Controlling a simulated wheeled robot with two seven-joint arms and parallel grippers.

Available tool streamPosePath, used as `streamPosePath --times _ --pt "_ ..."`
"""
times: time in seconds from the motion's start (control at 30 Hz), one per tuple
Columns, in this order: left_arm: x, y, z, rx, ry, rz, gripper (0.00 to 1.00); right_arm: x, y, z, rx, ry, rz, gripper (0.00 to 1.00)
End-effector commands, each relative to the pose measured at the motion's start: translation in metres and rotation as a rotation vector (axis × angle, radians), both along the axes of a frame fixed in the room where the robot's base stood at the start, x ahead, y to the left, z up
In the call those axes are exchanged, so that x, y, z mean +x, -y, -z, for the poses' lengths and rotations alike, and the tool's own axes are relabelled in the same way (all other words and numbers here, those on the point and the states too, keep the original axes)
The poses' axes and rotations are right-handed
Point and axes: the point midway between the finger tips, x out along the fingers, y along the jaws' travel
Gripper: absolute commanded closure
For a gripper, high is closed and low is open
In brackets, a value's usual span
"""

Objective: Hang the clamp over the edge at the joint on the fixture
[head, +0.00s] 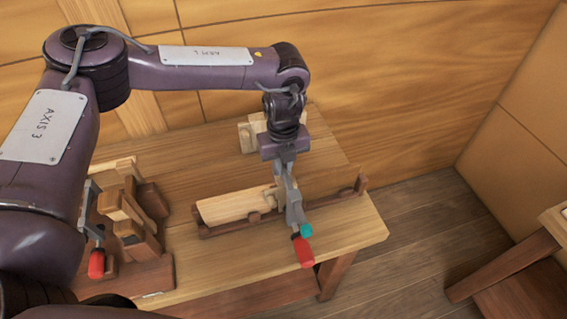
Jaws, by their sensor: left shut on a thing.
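My left gripper (287,160) points down over the table and is shut on the clamp (294,207). The clamp has a grey body, a teal knob (306,231) and a red handle (304,252) hanging at its lower end, towards the table's front edge. The fixture (232,229) is a low dark brown wooden frame on the table, with a light plank (232,205) lying along its left part. The clamp is in front of the right end of this plank and partly hides the joint there. I cannot tell whether it touches the plank. My right gripper is not in view.
A wooden rack (128,225) at the table's left holds another grey clamp with a red handle (96,264). A light wooden block (247,137) stands at the back of the table (345,250). The table's right front corner is bare. Another wooden piece of furniture (515,265) stands at far right.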

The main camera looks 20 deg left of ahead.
Motion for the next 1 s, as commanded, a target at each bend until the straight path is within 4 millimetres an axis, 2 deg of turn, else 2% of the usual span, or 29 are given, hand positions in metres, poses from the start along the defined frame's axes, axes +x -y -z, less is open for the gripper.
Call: streamPosePath --times 0.87,0.9,1.0 --pt "-0.0084 0.0063 -0.0006 -0.002 -0.001 0.001 1.00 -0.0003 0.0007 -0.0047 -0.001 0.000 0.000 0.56" --pt "-0.0085 0.0062 -0.0005 -0.002 -0.001 0.001 0.82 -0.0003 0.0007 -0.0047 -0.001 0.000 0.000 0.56" --pt "-0.0084 0.0061 -0.0003 -0.002 -0.001 0.001 0.69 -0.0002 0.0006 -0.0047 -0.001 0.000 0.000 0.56"
